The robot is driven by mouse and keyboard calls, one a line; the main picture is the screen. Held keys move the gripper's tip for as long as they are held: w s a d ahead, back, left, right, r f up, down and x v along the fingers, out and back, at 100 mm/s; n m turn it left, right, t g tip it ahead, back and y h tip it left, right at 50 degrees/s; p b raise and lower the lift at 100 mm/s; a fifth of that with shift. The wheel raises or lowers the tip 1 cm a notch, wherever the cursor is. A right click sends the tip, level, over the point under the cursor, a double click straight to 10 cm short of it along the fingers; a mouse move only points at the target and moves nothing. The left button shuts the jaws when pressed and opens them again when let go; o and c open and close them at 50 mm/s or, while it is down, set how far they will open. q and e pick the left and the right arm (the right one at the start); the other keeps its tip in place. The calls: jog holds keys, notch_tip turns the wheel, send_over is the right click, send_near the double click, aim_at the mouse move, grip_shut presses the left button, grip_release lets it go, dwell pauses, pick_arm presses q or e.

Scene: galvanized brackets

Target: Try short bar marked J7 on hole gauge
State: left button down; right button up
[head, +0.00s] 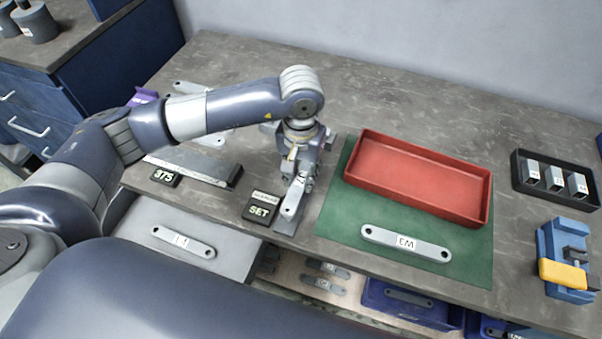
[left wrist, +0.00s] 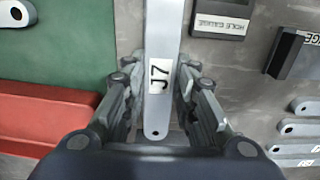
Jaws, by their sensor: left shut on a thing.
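My left gripper (head: 297,178) is shut on the short bar marked J7 (head: 291,206), a light grey flat bar with a hole at its end. In the left wrist view the bar (left wrist: 158,110) runs up between the fingers (left wrist: 160,95), its label facing up. Whether the bar rests on the gauge or sits on a pin is hidden. My right gripper is out of view.
A green mat (head: 335,222) holds a red tray (head: 420,212) and a loose grey bar (head: 405,243). A gauge reading 375 (head: 164,177) stands left. A black tray with blocks (head: 587,198) and a blue-yellow clamp (head: 567,262) stand right. Open drawers hold more bars below.

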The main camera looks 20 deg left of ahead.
pick_arm(q)
jog(key=shift+f+b, duration=0.35)
jog(key=shift+b, duration=0.1)
dwell(0.4)
dwell(0.8)
dwell(0.9)
jog(key=c, duration=1.2)
grip_release()
jog(key=shift+r, duration=0.1)
notch_tip(320, 180, up, 12)
